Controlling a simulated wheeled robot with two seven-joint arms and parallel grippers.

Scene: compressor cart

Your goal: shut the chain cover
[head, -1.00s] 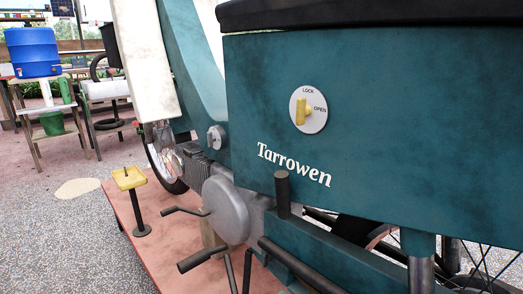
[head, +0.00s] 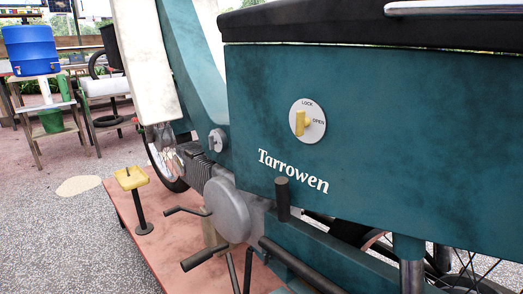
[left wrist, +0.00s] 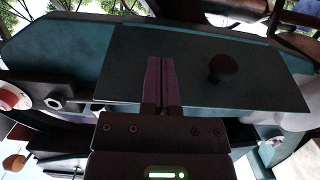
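In the left wrist view a flat teal panel with a dark round knob (left wrist: 224,68) fills the middle; it looks like the chain cover (left wrist: 125,65). The panel overlaps a longer teal body part behind it. My left gripper (left wrist: 160,62) has its two fingers close together, with only a thin dark line between them and nothing seen held. The fingertips are over the panel, left of the knob; I cannot tell whether they touch it. The cover cannot be made out in the head view. My right gripper is in neither view.
A teal motorbike marked Tarrowen (head: 293,171) stands on a reddish platform (head: 150,235). Its side box has a yellow LOCK/OPEN knob (head: 300,122). A yellow-topped post (head: 132,178) stands by the platform's left edge. A blue barrel (head: 31,50) sits on a stand farther back.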

